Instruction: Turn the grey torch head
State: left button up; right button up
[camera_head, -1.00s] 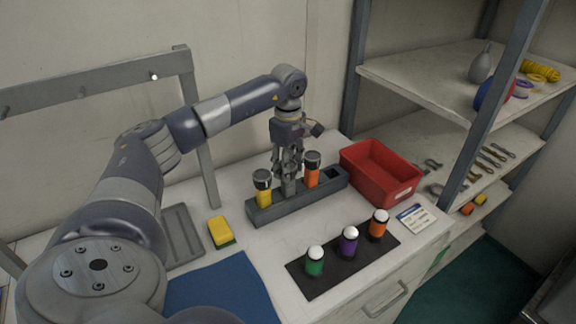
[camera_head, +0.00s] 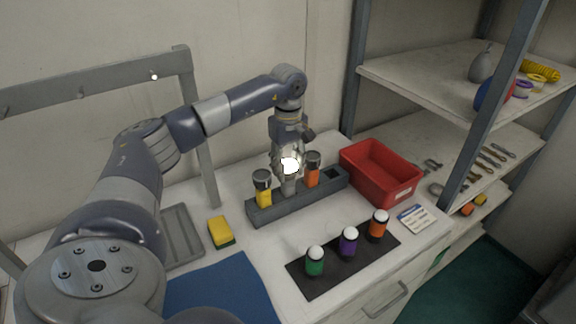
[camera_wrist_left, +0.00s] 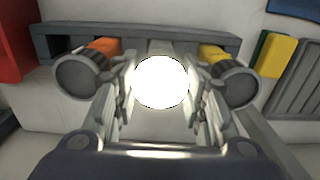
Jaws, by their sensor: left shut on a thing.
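The grey torch (camera_head: 289,185) stands upright in the middle of the dark rack (camera_head: 262,213), between a yellow torch (camera_head: 263,193) and an orange torch (camera_head: 312,174). Its head glows bright white in the head view, and the lit face (camera_wrist_left: 160,82) fills the middle of the left wrist view. My left gripper (camera_head: 289,166) points down from above and is shut on the grey torch head, with a finger on each side of it. The glare hides the exact contact. My right gripper is not in view.
A red bin (camera_head: 408,194) stands right of the rack. A dark mat (camera_head: 325,276) with green, purple and orange capped items lies in front. A yellow sponge (camera_head: 219,230) sits to the left. The rack's right end has an empty slot.

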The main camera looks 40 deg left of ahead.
aim_at(288, 165)
pick_arm(q)
jog(key=o, duration=1.1)
jog(key=shift+r, duration=0.1)
notch_tip(288, 165, up, 12)
jog(key=shift+f, duration=0.1)
dwell(0.8)
